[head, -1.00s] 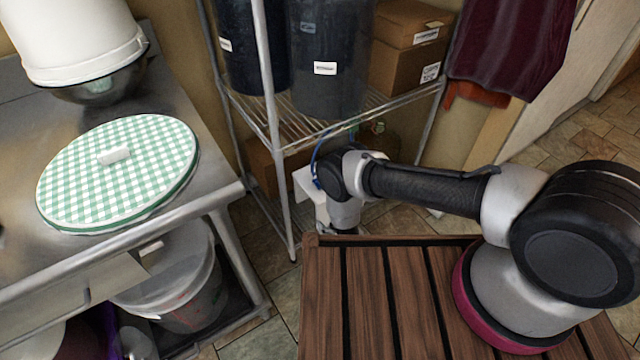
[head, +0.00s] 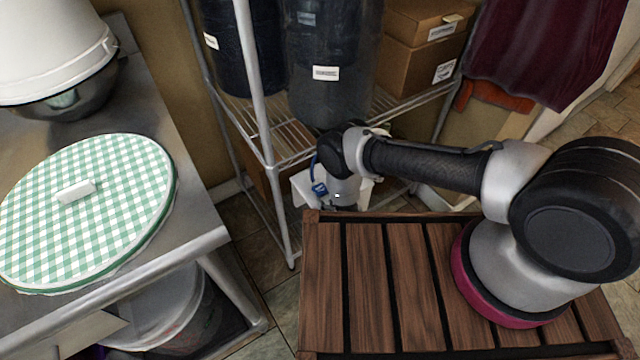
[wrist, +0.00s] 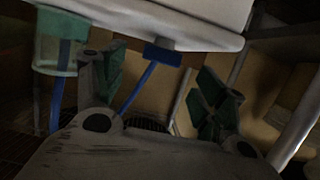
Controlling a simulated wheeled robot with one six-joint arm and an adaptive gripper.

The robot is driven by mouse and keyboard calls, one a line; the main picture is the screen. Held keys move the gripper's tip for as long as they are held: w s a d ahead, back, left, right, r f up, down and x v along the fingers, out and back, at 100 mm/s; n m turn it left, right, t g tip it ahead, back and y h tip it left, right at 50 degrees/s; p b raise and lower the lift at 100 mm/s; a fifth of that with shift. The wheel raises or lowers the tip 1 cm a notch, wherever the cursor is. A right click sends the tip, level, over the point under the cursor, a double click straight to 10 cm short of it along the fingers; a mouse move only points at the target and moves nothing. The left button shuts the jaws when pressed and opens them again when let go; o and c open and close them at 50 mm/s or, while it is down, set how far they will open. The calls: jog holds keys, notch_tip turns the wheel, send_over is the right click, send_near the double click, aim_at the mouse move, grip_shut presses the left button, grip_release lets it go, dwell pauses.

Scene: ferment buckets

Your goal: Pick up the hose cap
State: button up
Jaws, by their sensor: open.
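My gripper (wrist: 160,68) is open, with its two green-padded fingers spread and nothing seen between their pads. A blue piece (wrist: 163,55) with a blue tube hangs under the edge of a white body in the wrist view, between and beyond the fingers. I cannot tell whether this piece is the hose cap. A clear green-topped cup (wrist: 55,52) with another blue tube is at the left. In the head view a blue part (head: 319,188) shows beside my wrist, against a white object (head: 303,184). My fingers are hidden there.
The wire rack (head: 268,150) holds dark buckets (head: 330,95) and cardboard boxes (head: 425,55) just beyond my arm. A steel counter (head: 200,215) with a checkered lid (head: 90,215) stands at the left. A white body (wrist: 200,18) overhangs the fingers in the wrist view.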

aim_at(321, 189)
jog(key=x, duration=0.7)
jog(key=shift+a+r, duration=0.1)
jog(key=shift+r, duration=0.05)
jog(key=c, duration=1.1)
